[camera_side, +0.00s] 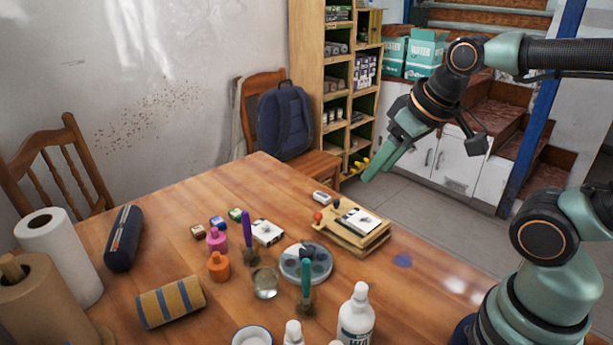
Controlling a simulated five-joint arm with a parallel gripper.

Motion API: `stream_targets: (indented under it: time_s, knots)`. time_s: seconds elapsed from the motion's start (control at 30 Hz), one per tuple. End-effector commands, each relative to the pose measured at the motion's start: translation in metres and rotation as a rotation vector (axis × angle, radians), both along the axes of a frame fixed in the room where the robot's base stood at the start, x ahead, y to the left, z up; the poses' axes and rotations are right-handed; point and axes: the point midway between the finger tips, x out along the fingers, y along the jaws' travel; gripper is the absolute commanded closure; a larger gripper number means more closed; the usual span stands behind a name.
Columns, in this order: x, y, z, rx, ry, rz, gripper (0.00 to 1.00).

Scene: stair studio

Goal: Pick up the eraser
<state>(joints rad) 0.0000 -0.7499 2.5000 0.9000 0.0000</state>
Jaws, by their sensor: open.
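A small white and grey block, which looks like the eraser (321,198), lies on the wooden table near its far right edge, just behind the wooden box. My gripper (368,177) is open and empty. It hangs in the air with its green fingers pointing down and left, to the right of the eraser and above it in the picture. The gripper is apart from the eraser, and nothing hides the eraser.
A wooden box (375,244) with a white card on top stands close to the eraser. A palette (291,265), a glass jar (265,284), bottles (356,317) and small paint pots crowd the table's middle and front.

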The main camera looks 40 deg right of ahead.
Motion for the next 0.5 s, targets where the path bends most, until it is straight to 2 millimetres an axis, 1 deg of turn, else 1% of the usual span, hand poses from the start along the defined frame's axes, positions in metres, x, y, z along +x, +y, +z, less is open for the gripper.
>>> stream_targets:
  time_s: [0.23, 0.27, 0.3, 0.33, 0.37, 0.5]
  knots:
    - [0.0000, 0.0000, 0.0000, 0.000, 0.000, 0.000, 0.47]
    - [0.0000, 0.0000, 0.0000, 0.000, 0.000, 0.000, 0.35]
    - [0.0000, 0.0000, 0.0000, 0.000, 0.000, 0.000, 0.20]
    - [0.0000, 0.0000, 0.0000, 0.000, 0.000, 0.000, 0.08]
    - [0.0000, 0.0000, 0.0000, 0.000, 0.000, 0.000, 0.03]
    - [0.0000, 0.0000, 0.0000, 0.000, 0.000, 0.000, 0.03]
